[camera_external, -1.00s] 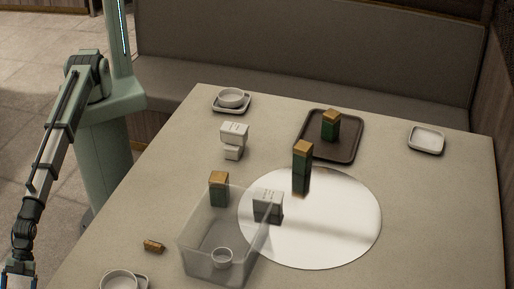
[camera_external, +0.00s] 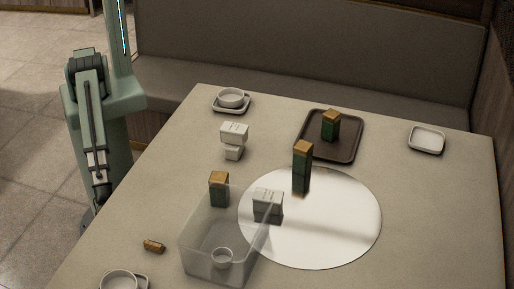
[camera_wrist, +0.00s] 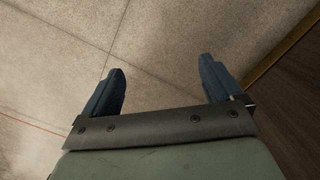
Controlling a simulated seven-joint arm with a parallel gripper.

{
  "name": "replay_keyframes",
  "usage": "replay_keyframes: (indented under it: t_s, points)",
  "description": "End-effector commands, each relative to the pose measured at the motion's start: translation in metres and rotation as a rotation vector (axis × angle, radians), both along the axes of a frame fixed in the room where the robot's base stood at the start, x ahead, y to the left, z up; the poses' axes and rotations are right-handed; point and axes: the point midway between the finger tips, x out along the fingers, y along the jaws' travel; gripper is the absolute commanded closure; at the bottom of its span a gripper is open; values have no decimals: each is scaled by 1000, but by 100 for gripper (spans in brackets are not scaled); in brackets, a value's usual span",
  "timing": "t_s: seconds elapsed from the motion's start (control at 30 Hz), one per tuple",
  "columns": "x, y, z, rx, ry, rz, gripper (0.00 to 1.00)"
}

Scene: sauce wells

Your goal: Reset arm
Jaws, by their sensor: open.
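My gripper (camera_wrist: 160,83) shows in the wrist view with its two blue fingers spread wide apart and nothing between them. The wrist camera faces the tiled floor (camera_wrist: 165,35). In the external view my arm is folded down close beside its green column, left of the table (camera_external: 400,225). The gripper itself cannot be made out in that view. The arm is clear of everything on the table.
A dark tray (camera_external: 347,151) holds another green box (camera_external: 331,126). A brown block (camera_external: 154,246) lies near the left edge.

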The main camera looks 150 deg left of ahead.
Motion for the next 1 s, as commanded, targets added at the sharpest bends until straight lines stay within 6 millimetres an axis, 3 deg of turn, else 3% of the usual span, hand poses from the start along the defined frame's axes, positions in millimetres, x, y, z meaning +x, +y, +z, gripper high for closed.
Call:
replay_keyframes:
  t_s: [0.03, 0.2, 0.4, 0.53, 1.0]
  points:
    - [-32, 17, -2, 9, 58, 13, 7]
    - [-119, 53, -7, 26, 245, 40, 7]
    - [-195, 75, -2, 25, 414, 64, 7]
    - [-220, 81, 2, 20, 471, 73, 7]
    - [-220, 81, 2, 20, 471, 73, 7]
